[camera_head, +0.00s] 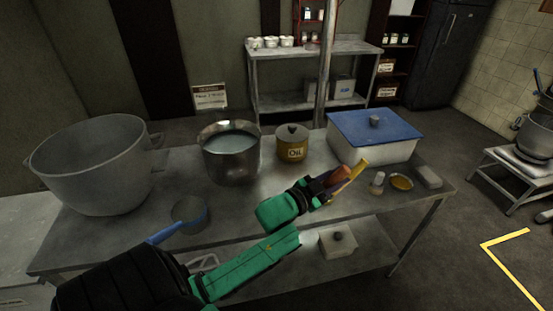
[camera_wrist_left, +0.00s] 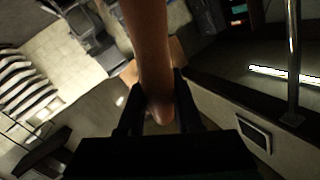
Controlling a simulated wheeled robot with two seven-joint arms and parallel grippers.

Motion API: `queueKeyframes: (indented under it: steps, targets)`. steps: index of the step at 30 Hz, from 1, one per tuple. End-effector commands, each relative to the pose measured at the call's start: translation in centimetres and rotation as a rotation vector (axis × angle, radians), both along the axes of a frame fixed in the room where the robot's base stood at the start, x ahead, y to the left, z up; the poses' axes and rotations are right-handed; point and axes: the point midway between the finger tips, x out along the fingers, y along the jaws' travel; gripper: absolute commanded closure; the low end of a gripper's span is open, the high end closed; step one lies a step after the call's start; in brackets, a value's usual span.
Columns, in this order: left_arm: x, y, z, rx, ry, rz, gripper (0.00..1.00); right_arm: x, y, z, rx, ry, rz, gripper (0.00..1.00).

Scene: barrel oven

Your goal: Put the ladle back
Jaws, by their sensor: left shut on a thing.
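My left gripper (camera_head: 328,186) is shut on a brown, rounded handle (camera_head: 338,176), held above the right half of the metal table. In the left wrist view the handle (camera_wrist_left: 148,50) runs up between the two fingers (camera_wrist_left: 155,100). A yellow piece (camera_head: 357,169) shows beside it; I cannot tell whether the held thing is a ladle. A small grey pan-like dipper with a blue handle (camera_head: 165,233) lies at the front left of the table. A steel pot (camera_head: 230,170) of pale liquid stands at the middle. My right gripper is not in view.
A large grey pot (camera_head: 95,180) stands at the left. A small bottle (camera_head: 377,184), a yellow dish (camera_head: 401,183) and a grey block (camera_head: 428,176) sit at the right.

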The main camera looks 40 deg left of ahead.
Motion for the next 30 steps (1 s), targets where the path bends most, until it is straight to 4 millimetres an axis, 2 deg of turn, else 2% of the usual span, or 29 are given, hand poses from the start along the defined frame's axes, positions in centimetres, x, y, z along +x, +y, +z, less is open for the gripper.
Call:
queueKeyframes:
  steps: [1,3,6,9,12,14,16,25,30]
  targets:
    - [1.5,1.9,2.1,0.012,-0.014,0.040,1.00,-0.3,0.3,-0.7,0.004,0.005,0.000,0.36]
    - [2.9,4.6,5.3,0.014,-0.016,0.109,1.00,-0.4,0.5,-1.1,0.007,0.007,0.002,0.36]
    - [4.1,7.9,9.6,0.014,-0.016,0.206,1.00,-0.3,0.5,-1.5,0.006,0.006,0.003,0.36]
    - [4.4,10.1,12.5,0.010,-0.011,0.274,1.00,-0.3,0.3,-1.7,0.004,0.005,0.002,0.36]
    - [4.5,11.1,13.4,0.003,-0.003,0.305,1.00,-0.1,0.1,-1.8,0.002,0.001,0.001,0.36]
    - [4.5,11.2,12.5,-0.002,0.002,0.309,1.00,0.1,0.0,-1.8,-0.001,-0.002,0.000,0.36]
    - [4.5,11.2,10.5,-0.004,0.005,0.309,1.00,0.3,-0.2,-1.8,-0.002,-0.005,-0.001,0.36]
    - [4.4,11.1,0.3,-0.008,0.004,0.309,1.00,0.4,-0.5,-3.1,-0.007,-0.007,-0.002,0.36]
    - [4.4,11.1,-2.8,-0.003,-0.001,0.307,1.00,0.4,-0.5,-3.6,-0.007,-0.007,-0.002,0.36]
